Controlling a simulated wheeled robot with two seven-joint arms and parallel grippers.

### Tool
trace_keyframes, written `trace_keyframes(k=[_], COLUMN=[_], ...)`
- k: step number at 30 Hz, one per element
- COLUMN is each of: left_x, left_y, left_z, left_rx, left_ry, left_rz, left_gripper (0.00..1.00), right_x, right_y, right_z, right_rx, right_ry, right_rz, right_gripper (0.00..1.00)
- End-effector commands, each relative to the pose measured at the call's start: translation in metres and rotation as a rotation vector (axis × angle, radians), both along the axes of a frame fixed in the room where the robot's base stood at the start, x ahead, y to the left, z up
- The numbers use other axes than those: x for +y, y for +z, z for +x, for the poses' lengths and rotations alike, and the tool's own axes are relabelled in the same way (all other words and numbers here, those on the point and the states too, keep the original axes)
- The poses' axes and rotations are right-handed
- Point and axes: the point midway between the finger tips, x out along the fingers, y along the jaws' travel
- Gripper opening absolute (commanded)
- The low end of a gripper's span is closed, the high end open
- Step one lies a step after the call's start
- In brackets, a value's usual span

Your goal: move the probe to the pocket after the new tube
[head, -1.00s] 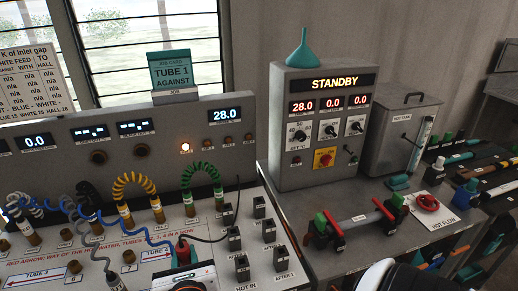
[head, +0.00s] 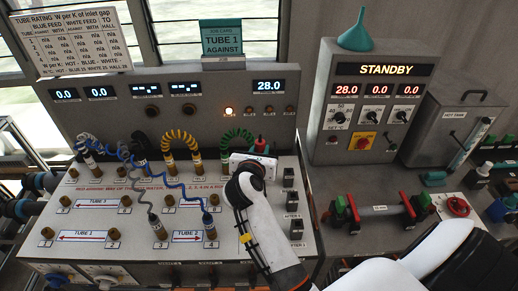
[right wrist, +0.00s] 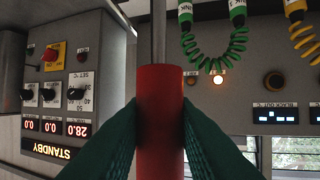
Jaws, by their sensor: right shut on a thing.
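The probe has a red handle (right wrist: 160,112) and a thin metal rod (right wrist: 159,30), seen in the right wrist view. The green fingers of my right gripper (right wrist: 160,140) are shut on the handle from both sides. In the head view the right gripper (head: 258,153) is over the right part of the tube panel, by the green coil, and mostly hides the probe; a bit of red (head: 260,143) shows above it. Black pockets (head: 291,200) stand along the panel's right edge, one labelled AFTER. A tube (head: 378,210) lies between end blocks on the right bench. My left gripper is out of view.
Yellow (head: 180,138) and green (head: 237,136) coils and blue and grey leads stand on the panel. A control box (head: 372,110) reading STANDBY stands right of it. My right arm crosses the front.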

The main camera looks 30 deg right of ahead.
Motion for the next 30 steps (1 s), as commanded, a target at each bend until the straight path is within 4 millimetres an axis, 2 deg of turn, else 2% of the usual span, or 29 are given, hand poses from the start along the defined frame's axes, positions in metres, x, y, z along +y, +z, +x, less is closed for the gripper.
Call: trace_keyframes(k=[1, 13, 16, 30], left_x=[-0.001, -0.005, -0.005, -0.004], left_y=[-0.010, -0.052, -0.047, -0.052], left_z=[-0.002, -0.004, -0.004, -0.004], left_rx=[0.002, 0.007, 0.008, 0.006], left_ry=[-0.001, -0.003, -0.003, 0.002], left_rz=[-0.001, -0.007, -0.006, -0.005], left_gripper=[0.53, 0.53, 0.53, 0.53], right_x=[0.000, 0.000, 0.000, 0.002], right_y=[-0.011, -0.060, -0.054, -0.061], right_z=[0.000, 0.000, 0.000, -0.001], right_rx=[0.001, 0.001, 0.001, 0.000], right_ry=[0.000, 0.001, 0.000, 0.001], right_rz=[-0.001, -0.002, -0.001, -0.001], right_gripper=[0.00, 0.00, 0.00, 0.00])
